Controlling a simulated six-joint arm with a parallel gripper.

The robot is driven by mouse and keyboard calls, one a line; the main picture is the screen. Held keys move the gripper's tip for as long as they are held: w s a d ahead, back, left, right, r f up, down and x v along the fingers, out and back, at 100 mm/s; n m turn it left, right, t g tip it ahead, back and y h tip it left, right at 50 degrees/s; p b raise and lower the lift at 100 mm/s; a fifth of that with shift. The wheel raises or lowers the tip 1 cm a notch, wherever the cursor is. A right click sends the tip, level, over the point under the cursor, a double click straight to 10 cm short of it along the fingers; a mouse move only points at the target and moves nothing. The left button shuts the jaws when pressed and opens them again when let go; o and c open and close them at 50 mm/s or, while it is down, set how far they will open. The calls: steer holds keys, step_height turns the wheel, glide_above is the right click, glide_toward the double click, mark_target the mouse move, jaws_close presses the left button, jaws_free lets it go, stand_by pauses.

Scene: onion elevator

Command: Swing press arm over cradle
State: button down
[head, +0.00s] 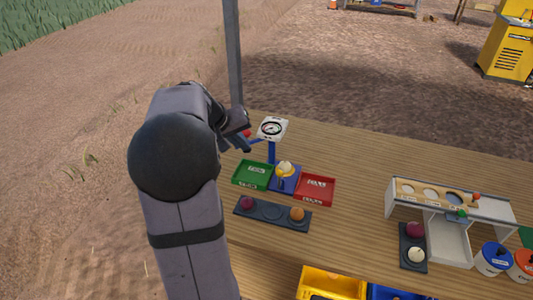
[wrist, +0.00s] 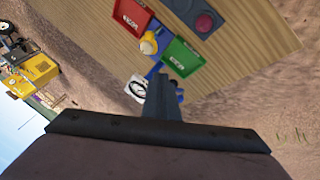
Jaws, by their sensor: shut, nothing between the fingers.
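A small press stands on the wooden table, with a white dial gauge (head: 271,129) on a blue post (head: 271,152). A blue press arm (head: 254,140) with a red knob (head: 247,133) appears to stick out left of the post, towards my gripper. A pale onion (head: 286,168) sits on the blue cradle base (head: 285,184), with a yellow part beside it. My gripper (head: 242,145) is shut and empty, left of the post. In the wrist view my gripper (wrist: 161,82) covers part of the press beside the gauge (wrist: 136,88); I cannot tell whether it touches the arm.
A green tray (head: 239,181) and a red tray (head: 331,190) flank the cradle. A dark rack (head: 245,216) with produce lies in front. A grey sorting stand (head: 396,207) is at the right. A grey pole (head: 233,60) rises behind my arm.

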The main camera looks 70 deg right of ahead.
steer(key=shift+d+f, duration=0.1)
steer(key=s+d+f+p, duration=0.5)
steer(key=d+f, duration=0.2)
steer(key=f, duration=0.1)
steer(key=shift+d+f, duration=0.2)
steer(key=shift+f, duration=0.2)
steer(key=shift+w, duration=0.15)
stand_by(1.5)
